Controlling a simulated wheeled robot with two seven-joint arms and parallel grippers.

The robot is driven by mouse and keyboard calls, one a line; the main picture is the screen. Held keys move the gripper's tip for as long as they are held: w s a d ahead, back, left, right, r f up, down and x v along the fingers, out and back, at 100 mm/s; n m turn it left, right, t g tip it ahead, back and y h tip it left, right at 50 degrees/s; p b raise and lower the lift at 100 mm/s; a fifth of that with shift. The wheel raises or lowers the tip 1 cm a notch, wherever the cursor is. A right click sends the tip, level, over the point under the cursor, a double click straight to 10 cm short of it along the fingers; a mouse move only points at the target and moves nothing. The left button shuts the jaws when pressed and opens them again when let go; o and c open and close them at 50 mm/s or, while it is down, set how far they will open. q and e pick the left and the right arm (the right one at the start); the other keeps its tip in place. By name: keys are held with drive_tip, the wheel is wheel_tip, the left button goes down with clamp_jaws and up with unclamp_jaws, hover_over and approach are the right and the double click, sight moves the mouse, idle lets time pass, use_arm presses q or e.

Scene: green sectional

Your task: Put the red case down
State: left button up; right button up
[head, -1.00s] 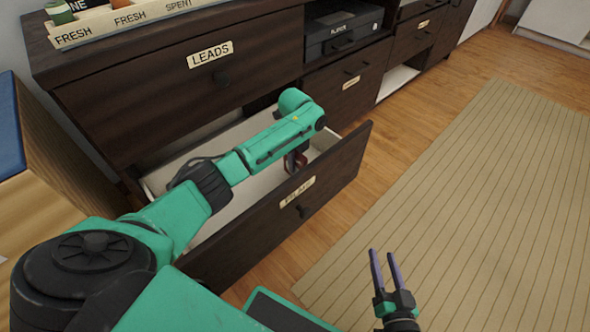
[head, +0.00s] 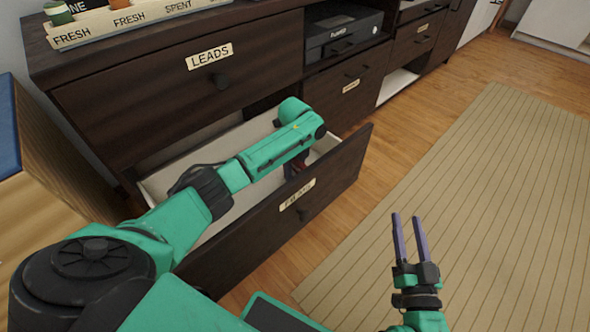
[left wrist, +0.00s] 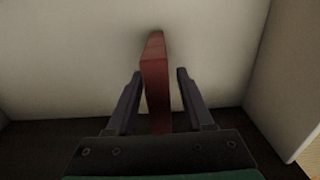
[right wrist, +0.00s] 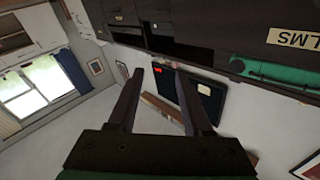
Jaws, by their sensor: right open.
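The red case (left wrist: 155,85) stands on edge between the fingers of my left gripper (left wrist: 160,72) in the left wrist view. The fingers are spread, with a clear gap on the case's right side and a very small one on its left. In the head view my left arm reaches into the open drawer (head: 240,242), and only a dark red bit of the case (head: 297,163) shows below the wrist. Whether the case's underside touches the drawer floor is hidden. My right gripper (head: 407,217) is open and empty, above the floor right of the drawer.
A closed drawer labelled LEADS (head: 175,95) sits directly above the open one. A black printer (head: 343,30) stands in the cabinet. A tray with labelled slots (head: 130,20) is on top. A wooden box (head: 40,215) is at left. The striped rug (head: 480,200) is clear.

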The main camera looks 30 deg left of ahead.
use_arm(q)
drive_tip(key=shift+r, duration=0.2)
drive_tip(key=shift+r, duration=0.2)
wheel_tip(320, 180, up, 2)
drive_tip(key=shift+p, duration=0.8)
use_arm(e)
drive_tip(key=s+f+g+h, duration=0.1)
drive_tip(key=s+f+g, duration=0.4)
drive_tip(key=s+f, duration=0.6)
use_arm(q)
wheel_tip(320, 180, up, 3)
drive_tip(key=shift+r+p, duration=0.1)
drive_tip(key=shift+p, duration=0.95)
wheel_tip(320, 180, up, 6)
drive_tip(key=p, duration=0.2)
drive_tip(key=shift+r+p, duration=0.15)
drive_tip(key=shift+p, duration=0.25)
use_arm(e)
drive_tip(key=shift+w+a+r+g, duration=0.2)
drive_tip(key=shift+r+g, duration=0.2)
drive_tip(key=shift+r, duration=0.2)
drive_tip(key=shift+w+a+r+g, duration=0.2)
drive_tip(key=shift+r+g, duration=0.2)
drive_tip(key=shift+r, duration=0.15)
